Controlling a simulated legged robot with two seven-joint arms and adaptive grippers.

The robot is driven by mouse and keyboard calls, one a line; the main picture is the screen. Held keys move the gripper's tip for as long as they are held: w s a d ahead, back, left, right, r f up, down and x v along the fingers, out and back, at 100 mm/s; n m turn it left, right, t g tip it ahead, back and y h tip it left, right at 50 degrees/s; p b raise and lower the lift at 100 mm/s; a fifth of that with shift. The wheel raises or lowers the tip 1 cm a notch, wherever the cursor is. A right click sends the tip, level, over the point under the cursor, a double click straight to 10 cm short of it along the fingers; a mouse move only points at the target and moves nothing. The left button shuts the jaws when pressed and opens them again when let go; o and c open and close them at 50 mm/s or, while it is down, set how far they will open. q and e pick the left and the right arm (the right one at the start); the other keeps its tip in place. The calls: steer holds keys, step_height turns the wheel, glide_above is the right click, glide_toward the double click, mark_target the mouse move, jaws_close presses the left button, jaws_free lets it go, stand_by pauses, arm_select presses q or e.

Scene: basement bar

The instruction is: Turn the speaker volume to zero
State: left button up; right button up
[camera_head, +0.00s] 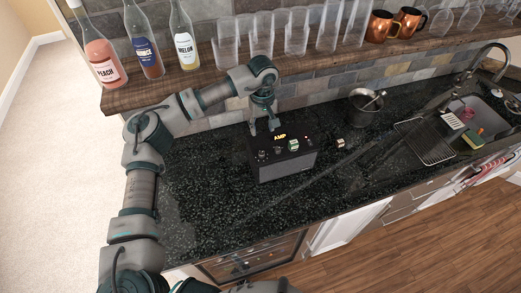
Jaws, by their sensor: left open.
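A black box speaker (287,167) marked "AMP" stands on the dark speckled counter in the head view. Small knobs and lights sit on its sloped top; their settings are too small to read. My left gripper (264,127) points down over the speaker's top, at the back left, with its fingers apart. Its fingertips are close to the left knobs (263,154); I cannot tell whether they touch. Nothing shows between the fingers. My right gripper is not in view.
A dark pot (364,112), drying rack (426,140) and sink are right. A shelf with bottles (146,45) and glasses overhangs the back. The counter's front is clear.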

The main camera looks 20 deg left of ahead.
mark_target(261, 153)
arm_select(q)
step_height(261, 153, down, 13)
steer(key=p, duration=0.2)
steer(key=shift+a+r+p, duration=0.1)
steer(key=shift+r+p, duration=0.1)
steer(key=shift+p, duration=0.2)
steer(key=shift+f, duration=0.35)
steer(key=shift+w+f, duration=0.1)
steer(key=shift+f, duration=0.2)
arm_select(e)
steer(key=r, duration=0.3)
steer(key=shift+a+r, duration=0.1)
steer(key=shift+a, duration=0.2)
arm_select(q)
jaws_close()
